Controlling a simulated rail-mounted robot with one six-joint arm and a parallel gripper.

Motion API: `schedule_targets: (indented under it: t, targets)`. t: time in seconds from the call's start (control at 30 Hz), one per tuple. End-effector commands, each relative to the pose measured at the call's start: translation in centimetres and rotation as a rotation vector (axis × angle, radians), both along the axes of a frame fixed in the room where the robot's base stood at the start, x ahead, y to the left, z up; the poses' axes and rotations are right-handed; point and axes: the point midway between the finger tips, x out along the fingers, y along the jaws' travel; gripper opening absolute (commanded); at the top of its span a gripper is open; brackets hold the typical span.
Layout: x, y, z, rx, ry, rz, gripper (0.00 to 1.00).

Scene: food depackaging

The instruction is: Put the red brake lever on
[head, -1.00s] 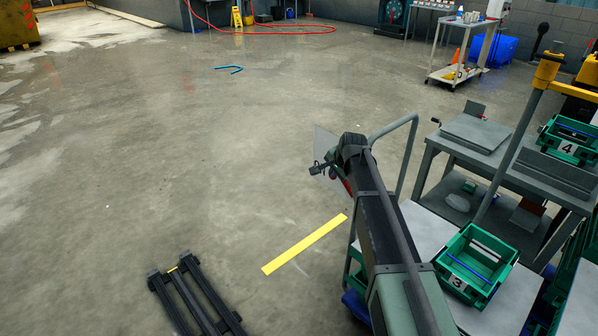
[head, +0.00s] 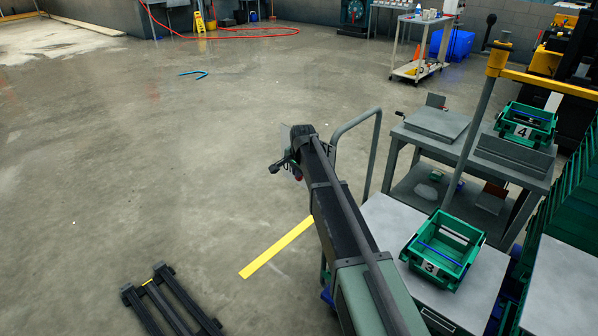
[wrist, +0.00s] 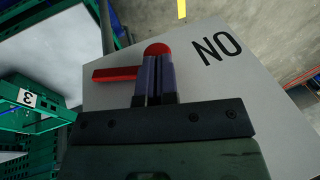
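The red brake lever (wrist: 115,74) shows in the wrist view as a red bar lying across a pale plate (wrist: 215,85), with a round red knob (wrist: 157,48) to its right. The plate bears black letters that read as "NO" in this view. My gripper (wrist: 158,60) has its two purple fingers close together, with their tips right at the knob. The fingers hide where bar and knob join, and I cannot tell whether they touch. In the head view my gripper (head: 284,166) is beside the cart's grey handle, and the lever is mostly hidden by my arm.
The cart (head: 385,225) carries green crate 3 (head: 443,250), right of my arm. A grey table (head: 420,150) with green crate 4 (head: 524,123) stands behind it. A yellow floor strip (head: 275,248) and a dark frame (head: 170,300) lie left.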

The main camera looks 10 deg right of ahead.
Motion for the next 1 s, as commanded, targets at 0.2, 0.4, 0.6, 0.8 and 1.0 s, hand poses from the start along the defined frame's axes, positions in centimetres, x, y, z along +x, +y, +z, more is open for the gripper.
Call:
schedule_targets:
  t: [0.2,0.4,0.6,0.8,1.0]
  targets:
    - [0.0,0.2,0.1,0.003,0.001,0.002,0.0]
    - [-0.5,0.2,2.6,0.003,0.0,0.001,0.0]
    - [-1.6,0.2,7.4,0.001,-0.002,-0.001,0.0]
    - [-2.8,0.4,12.1,0.001,-0.002,-0.001,0.0]
    - [-3.4,0.4,14.0,0.001,-0.002,-0.001,0.0]
